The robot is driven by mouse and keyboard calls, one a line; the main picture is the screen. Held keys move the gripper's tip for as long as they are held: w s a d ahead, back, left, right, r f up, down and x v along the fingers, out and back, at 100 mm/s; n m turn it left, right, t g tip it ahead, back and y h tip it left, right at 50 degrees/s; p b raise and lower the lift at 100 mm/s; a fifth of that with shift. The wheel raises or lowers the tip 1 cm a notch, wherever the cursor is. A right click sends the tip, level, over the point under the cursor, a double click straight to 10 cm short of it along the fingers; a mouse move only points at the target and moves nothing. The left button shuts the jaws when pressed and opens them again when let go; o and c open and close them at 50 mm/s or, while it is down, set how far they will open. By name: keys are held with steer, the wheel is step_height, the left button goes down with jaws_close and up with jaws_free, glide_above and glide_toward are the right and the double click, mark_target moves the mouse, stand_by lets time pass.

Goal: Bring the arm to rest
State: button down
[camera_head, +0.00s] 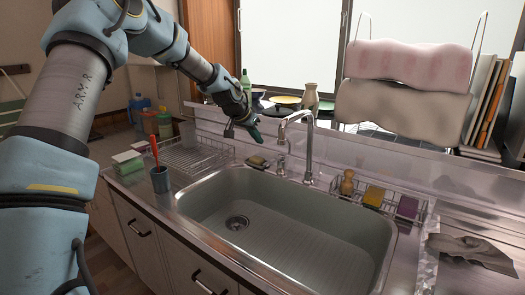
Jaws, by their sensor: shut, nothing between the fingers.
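My arm reaches from the left across the upper left of the head view. My gripper (243,132) is at its end, above the back left edge of the steel sink (300,240). The fingers look closed, with no object seen held between them. The gripper is left of the faucet (308,148) and apart from it.
A wire rack (190,158) stands left of the sink. A blue cup (160,180) with a red-handled tool stands at the front left. A basket with sponges (374,196) is behind the sink. A vase (310,98) stands on the sill. The sink basin is empty.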

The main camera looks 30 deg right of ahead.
steer(key=shift+v, duration=1.45)
steer(key=s+a+f+n+y, duration=0.1)
steer(key=s+a+y, duration=0.1)
steer(key=a, duration=0.6)
steer(key=s+a+f+n+y, duration=0.1)
steer(key=s+a+f+n, duration=0.1)
steer(key=a, duration=0.5)
steer(key=s+a+f+n+g+y, duration=0.1)
steer(key=s+a+n, duration=0.3)
steer(key=s+a, duration=0.5)
steer(key=s+a+f+n+g+y, duration=0.1)
steer(key=s+a+n, duration=0.3)
steer(key=s+a, duration=0.6)
steer(key=a+y, duration=0.1)
steer(key=a, duration=0.7)
steer(key=shift+f+y, duration=0.3)
steer(key=shift+f, duration=0.1)
steer(key=shift+s, duration=0.1)
